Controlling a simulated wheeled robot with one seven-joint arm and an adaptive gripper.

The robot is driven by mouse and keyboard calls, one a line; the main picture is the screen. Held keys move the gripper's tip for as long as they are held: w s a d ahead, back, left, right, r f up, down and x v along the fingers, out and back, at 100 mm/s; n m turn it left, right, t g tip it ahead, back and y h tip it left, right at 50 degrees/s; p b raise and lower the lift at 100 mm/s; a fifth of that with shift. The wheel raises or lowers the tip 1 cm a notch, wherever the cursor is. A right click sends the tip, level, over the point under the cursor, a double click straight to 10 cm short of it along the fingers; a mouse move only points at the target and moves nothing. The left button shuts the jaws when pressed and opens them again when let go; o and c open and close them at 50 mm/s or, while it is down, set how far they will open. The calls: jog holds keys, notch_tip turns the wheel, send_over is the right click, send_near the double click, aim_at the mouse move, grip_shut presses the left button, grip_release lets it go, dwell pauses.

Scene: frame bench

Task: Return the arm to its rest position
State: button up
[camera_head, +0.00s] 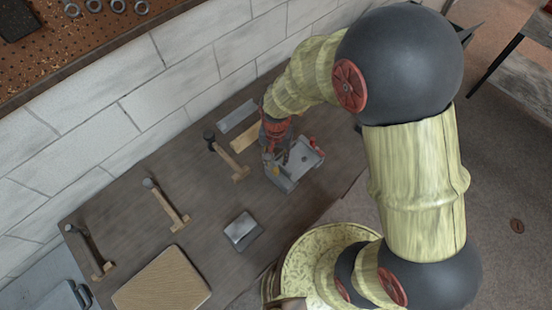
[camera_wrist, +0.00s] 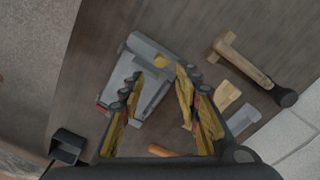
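My arm reaches across the right side of the head view and down to the bench. My gripper (camera_head: 273,148) is over a grey vise-like block (camera_head: 297,168), beside its left end. In the wrist view my gripper (camera_wrist: 157,82) has its two fingers spread apart, with the grey block (camera_wrist: 145,72) beyond them. I see nothing clamped between the fingertips. Whether a finger touches the block cannot be told. A short orange-brown piece (camera_wrist: 165,151) shows low between the fingers; what it is, is unclear.
On the dark bench (camera_head: 205,195) stand several hammers, the nearest to my gripper being one hammer (camera_head: 228,158). A wooden board (camera_head: 162,282) and a small grey metal block (camera_head: 243,231) lie nearer the front. A white block wall (camera_head: 150,75) runs behind.

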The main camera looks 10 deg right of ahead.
dwell(0.5)
jog(key=shift+s+n, duration=0.2)
jog(key=shift+n, duration=0.2)
jog(key=s+d+r+n+t+b, duration=0.3)
jog(key=s+d+r+b, duration=0.7)
jog(key=b, duration=1)
jog(key=s+d+t, duration=0.1)
jog(key=s+t, duration=0.1)
jog(key=shift+s+d+r+n+t, duration=0.15)
jog(key=shift+s+r+n+t, duration=0.15)
jog(key=shift+r, duration=0.05)
